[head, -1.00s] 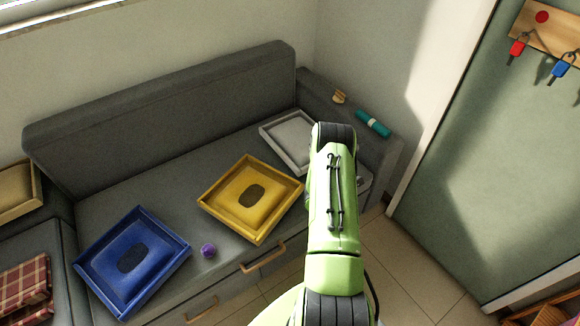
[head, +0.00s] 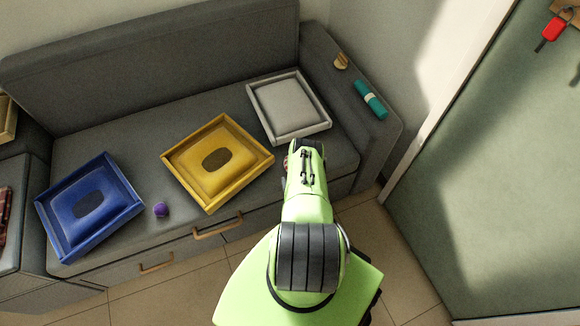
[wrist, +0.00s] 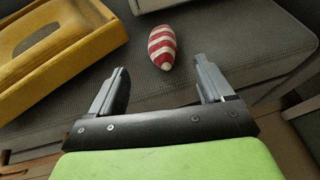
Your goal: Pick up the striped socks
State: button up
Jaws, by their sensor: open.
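The striped socks (wrist: 162,47), a red-and-white rolled bundle, lie on the grey bench seat in the wrist view. My gripper (wrist: 160,66) is open and empty. Its two fingers point toward the bundle, which appears just beyond the gap between the tips and apart from both. In the head view only a small reddish patch (head: 286,164) shows beside my arm, probably the socks. My arm hides the gripper there.
A yellow tray (head: 182,180) and a white-grey tray (head: 263,122) lie on the seat near the socks. A blue tray (head: 62,240) and a purple ball (head: 161,210) are farther left. A teal roll (head: 370,100) and a wooden piece (head: 341,62) rest on the armrest.

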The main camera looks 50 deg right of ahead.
jog(key=b+x, duration=0.2)
jog(key=x, duration=0.1)
jog(key=b+x, duration=0.1)
jog(key=x, duration=0.2)
jog(key=shift+f+b, duration=0.3)
jog(key=shift+b, duration=0.05)
jog(key=b+x, duration=0.4)
jog(key=shift+f, duration=0.35)
jog(key=shift+w+d+b, duration=0.35)
jog(key=shift+b, duration=0.05)
jog(key=shift+r, duration=0.1)
jog(key=c, duration=1)
jog(key=shift+c, duration=0.2)
